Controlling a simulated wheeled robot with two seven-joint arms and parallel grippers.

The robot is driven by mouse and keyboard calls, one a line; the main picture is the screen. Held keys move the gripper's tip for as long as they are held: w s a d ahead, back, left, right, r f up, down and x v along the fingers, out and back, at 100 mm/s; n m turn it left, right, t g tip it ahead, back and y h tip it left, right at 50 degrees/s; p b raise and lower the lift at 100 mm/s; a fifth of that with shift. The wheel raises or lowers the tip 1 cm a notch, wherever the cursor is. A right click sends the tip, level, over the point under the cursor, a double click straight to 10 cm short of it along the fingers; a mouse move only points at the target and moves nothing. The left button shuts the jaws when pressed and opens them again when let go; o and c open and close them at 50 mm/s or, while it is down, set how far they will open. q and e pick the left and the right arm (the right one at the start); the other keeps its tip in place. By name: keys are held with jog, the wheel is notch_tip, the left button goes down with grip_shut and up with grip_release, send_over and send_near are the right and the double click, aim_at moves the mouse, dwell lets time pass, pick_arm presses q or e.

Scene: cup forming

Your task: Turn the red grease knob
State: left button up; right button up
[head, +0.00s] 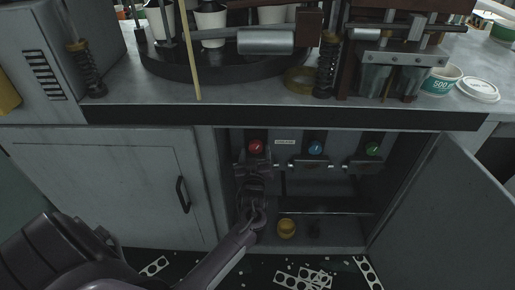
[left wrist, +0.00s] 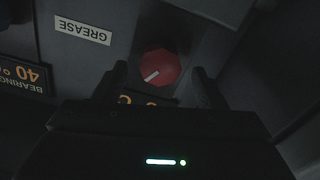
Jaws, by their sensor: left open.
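The red grease knob (head: 255,147) is on the back panel inside the open lower cabinet, the leftmost of three knobs. In the left wrist view the red knob (left wrist: 159,68) shows a pale pointer line, next to a white GREASE label (left wrist: 83,29) that appears upside down. My left gripper (head: 253,165) reaches into the cabinet just below the red knob. In the left wrist view its two fingers (left wrist: 161,85) are apart, one to each side of the knob's lower part, with nothing between them gripped. Whether they touch the knob cannot be told. My right gripper is not in view.
A blue knob (head: 315,148) and a green knob (head: 373,149) sit to the right on the panel. The cabinet door (head: 432,205) stands open at right. A yellow cup-like item (head: 287,228) is on the cabinet floor. The machine's worktop (head: 205,112) overhangs above.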

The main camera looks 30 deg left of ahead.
pick_arm(q)
jog(key=shift+x, duration=1.5)
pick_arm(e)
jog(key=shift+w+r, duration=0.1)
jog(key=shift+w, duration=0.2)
pick_arm(q)
jog(key=c, duration=1)
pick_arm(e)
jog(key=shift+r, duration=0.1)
